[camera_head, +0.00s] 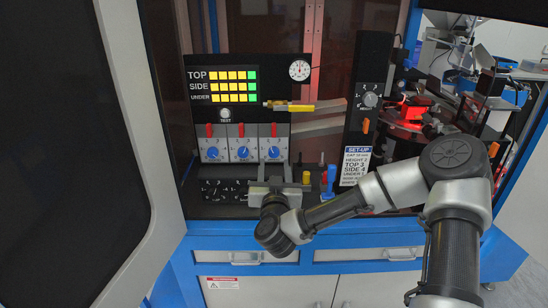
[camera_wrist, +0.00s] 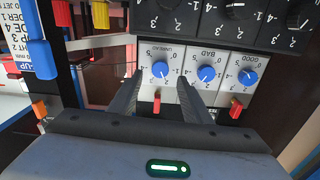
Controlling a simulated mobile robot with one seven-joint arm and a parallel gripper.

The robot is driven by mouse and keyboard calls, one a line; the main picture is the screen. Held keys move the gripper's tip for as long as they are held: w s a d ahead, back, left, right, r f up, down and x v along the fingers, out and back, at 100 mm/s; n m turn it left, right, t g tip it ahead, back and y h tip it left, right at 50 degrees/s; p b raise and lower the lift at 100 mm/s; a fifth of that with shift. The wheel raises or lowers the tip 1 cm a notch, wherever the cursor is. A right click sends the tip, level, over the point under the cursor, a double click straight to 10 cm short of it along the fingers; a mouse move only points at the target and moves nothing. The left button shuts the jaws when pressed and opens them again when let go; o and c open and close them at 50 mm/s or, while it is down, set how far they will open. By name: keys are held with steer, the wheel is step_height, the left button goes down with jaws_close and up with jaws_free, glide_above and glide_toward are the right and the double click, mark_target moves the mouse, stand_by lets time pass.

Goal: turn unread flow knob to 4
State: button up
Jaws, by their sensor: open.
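The unread flow knob is a blue dial (camera_wrist: 160,69) on a white panel with printed numbers. The wrist view shows it upside down, with its label above it; it also shows in the head view (camera_head: 273,152). Its white mark seems to point down and slightly right in the wrist view, away from the 4 on its left; the exact number is hard to read. My gripper (camera_wrist: 159,79) is open, its dark fingertips on either side of the unread knob's panel, and nothing is held. In the head view my gripper (camera_head: 274,172) is just below that knob.
The bad knob (camera_wrist: 206,73) and good knob (camera_wrist: 248,76) sit beside it. A red lever (camera_wrist: 157,103) lies between my fingers. A set-up card (camera_head: 355,166) and blue handle (camera_head: 331,179) stand to the right in the head view. Dark dials (camera_head: 225,190) lie below.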

mark_target(274, 154)
steer(key=w, duration=0.5)
steer(key=shift+w, duration=0.1)
steer(key=c, duration=1)
steer(key=shift+c, duration=0.2)
